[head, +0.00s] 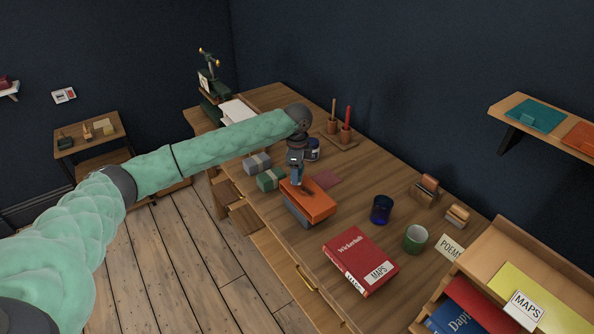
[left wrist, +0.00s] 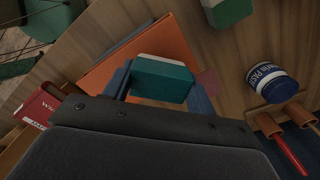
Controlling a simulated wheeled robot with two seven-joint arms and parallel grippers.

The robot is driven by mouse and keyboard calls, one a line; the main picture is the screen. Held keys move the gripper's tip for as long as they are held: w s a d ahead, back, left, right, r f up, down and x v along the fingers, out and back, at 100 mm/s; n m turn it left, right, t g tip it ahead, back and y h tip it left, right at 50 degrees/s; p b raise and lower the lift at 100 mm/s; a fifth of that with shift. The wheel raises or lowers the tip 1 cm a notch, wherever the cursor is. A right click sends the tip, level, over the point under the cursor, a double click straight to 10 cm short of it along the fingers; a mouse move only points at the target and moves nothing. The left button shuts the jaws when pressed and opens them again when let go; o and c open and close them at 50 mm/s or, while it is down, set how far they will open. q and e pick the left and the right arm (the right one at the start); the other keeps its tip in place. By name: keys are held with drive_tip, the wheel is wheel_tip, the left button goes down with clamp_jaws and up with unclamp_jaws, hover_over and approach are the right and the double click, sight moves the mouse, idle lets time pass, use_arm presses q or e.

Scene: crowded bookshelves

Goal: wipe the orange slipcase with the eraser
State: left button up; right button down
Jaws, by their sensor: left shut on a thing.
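The orange slipcase (head: 314,205) lies flat on the wooden desk, on top of a grey book-like thing (head: 298,213). It also shows in the left wrist view (left wrist: 145,47). My left gripper (head: 297,181) points down over the slipcase's far end. In the left wrist view my left gripper (left wrist: 161,88) is shut on the eraser (left wrist: 163,76), a teal block with a white layer, one finger on each side. The eraser is over the slipcase or its edge; I cannot tell whether they touch. My right gripper is not in view.
A green block (head: 271,179) and a grey block (head: 257,163) sit left of the gripper. A jar (head: 313,149) stands behind it, and a mauve sheet (head: 326,179) lies beside the slipcase. A red book (head: 360,261), blue cup (head: 381,210) and green mug (head: 415,239) are to the right.

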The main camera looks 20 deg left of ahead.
use_arm(q)
drive_tip(key=shift+f, duration=0.15)
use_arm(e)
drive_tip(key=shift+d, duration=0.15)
use_arm(q)
drive_tip(key=shift+f, duration=0.3)
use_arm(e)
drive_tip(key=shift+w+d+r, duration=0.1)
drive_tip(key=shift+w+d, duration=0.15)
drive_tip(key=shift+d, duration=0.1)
use_arm(q)
drive_tip(key=shift+f, duration=0.5)
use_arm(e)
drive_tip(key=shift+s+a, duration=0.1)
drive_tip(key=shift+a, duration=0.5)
